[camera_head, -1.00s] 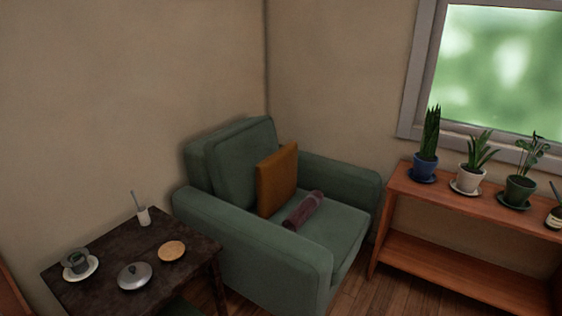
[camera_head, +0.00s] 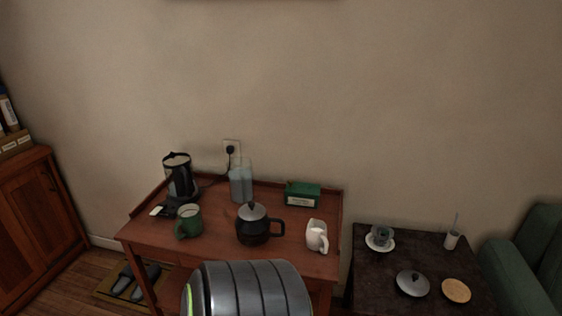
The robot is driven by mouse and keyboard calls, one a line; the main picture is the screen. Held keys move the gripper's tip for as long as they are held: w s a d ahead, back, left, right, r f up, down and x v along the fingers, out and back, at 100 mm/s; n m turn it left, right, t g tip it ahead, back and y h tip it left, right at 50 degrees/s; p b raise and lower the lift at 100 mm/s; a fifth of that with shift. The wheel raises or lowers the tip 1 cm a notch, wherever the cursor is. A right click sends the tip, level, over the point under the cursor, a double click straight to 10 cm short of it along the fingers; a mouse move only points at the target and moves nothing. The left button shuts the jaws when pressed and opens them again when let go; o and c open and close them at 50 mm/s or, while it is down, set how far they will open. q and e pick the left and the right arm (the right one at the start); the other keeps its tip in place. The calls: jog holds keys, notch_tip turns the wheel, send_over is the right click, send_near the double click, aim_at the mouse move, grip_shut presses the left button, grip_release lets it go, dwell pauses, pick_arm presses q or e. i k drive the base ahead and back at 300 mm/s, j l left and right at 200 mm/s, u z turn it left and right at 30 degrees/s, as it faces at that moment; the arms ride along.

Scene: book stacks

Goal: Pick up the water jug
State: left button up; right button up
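A clear, bluish jug-like vessel (camera_head: 241,182), which looks like the water jug, stands upright at the back of the reddish wooden table (camera_head: 146,238), near the wall socket. Neither of my grippers is in view. A grey, ribbed part of my arm rises at the bottom middle and hides part of the table's front.
A black kettle (camera_head: 180,178), a green mug (camera_head: 188,221) and a green box (camera_head: 302,194) share the table. A dark side table (camera_head: 374,287) with a cup and lid stands right, beside a green armchair (camera_head: 526,262). A wooden cabinet (camera_head: 32,215) stands left; slippers (camera_head: 134,281) lie on the floor.

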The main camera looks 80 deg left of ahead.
aim_at(240, 171)
jog(key=u, duration=2.75)
